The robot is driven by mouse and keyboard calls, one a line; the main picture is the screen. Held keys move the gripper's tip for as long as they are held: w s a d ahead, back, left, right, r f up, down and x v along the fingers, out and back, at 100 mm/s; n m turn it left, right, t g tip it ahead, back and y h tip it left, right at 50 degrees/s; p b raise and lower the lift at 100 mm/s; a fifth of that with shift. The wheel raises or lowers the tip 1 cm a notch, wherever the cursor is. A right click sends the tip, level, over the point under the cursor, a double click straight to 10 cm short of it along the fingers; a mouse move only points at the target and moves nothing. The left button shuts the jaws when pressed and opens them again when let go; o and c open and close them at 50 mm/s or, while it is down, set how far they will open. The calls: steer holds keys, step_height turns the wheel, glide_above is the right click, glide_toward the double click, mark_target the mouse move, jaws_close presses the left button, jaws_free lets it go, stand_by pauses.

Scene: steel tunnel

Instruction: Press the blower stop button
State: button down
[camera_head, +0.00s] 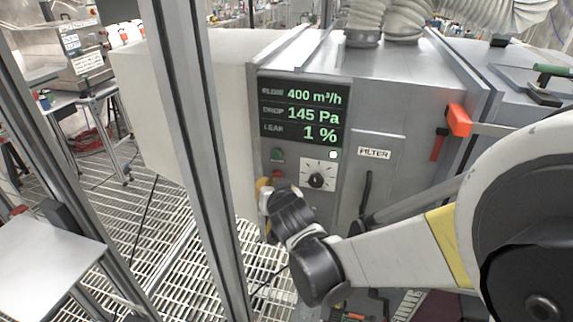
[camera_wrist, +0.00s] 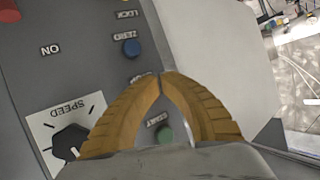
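The blower panel is the grey front of a cabinet (camera_head: 380,100). In the head view a green button (camera_head: 277,155) sits above a small red button (camera_head: 277,174), left of the dial. In the wrist view, which shows the lettering upside down, the green button labelled START (camera_wrist: 165,133) shows between my finger bases. My gripper (camera_wrist: 160,75) is shut and empty, its yellow fingertips meeting in front of the panel. They partly cover a label there, and no button shows behind them. In the head view my gripper (camera_head: 262,184) is beside the red button; contact cannot be told.
A blue ZERO button (camera_wrist: 131,47) and a red knob or button (camera_wrist: 8,10) are also on the panel. The SPEED dial (camera_head: 317,177) is close to my gripper. A display (camera_head: 303,112) reads 400 m³/h, 145 Pa, 1 %. A metal post (camera_head: 195,130) stands in front, at left.

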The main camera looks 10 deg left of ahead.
steer(key=shift+w, duration=0.2)
stand_by(0.5)
steer(key=shift+w, duration=0.25)
steer(key=shift+s, duration=0.4)
stand_by(0.3)
steer(key=s, duration=0.6)
steer(key=shift+a+b, duration=0.2)
steer(key=shift+b, duration=0.15)
